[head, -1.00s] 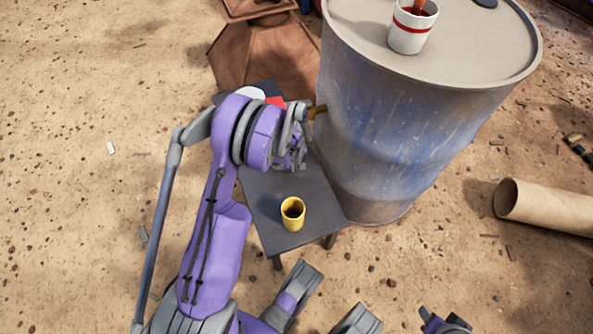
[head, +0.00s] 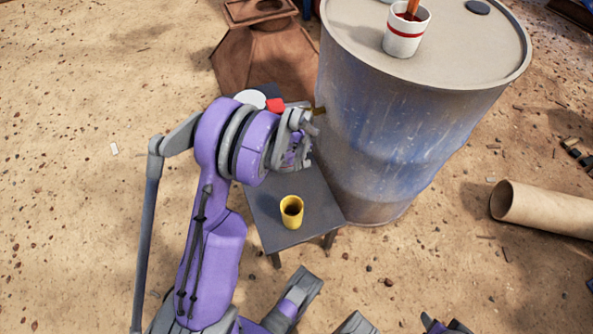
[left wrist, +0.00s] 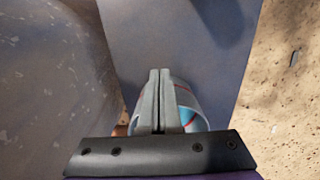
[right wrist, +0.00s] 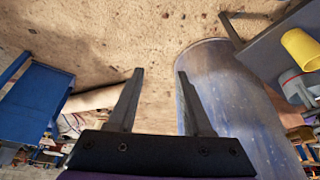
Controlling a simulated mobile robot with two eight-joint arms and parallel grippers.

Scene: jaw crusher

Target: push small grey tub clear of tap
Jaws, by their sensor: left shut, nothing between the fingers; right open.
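The brass tap (head: 319,111) sticks out from the left side of the blue-grey drum (head: 385,130), above a small dark table (head: 262,212). My left gripper (head: 303,160) is shut and empty, low over the table beside the drum, just below the tap in the picture. In the left wrist view its closed fingers (left wrist: 160,100) overlap a round pale grey-blue tub (left wrist: 190,112), mostly hidden behind them; I cannot tell whether they touch. The tub is hidden in the head view. My right gripper (right wrist: 158,100) is open and empty, away from the table.
A yellow cup (head: 291,212) stands near the table's front. A white round thing (head: 249,98) and a red thing (head: 276,105) lie towards its far end. A white cup with red bands (head: 406,32) stands on the drum. A cardboard tube (head: 540,207) lies at right.

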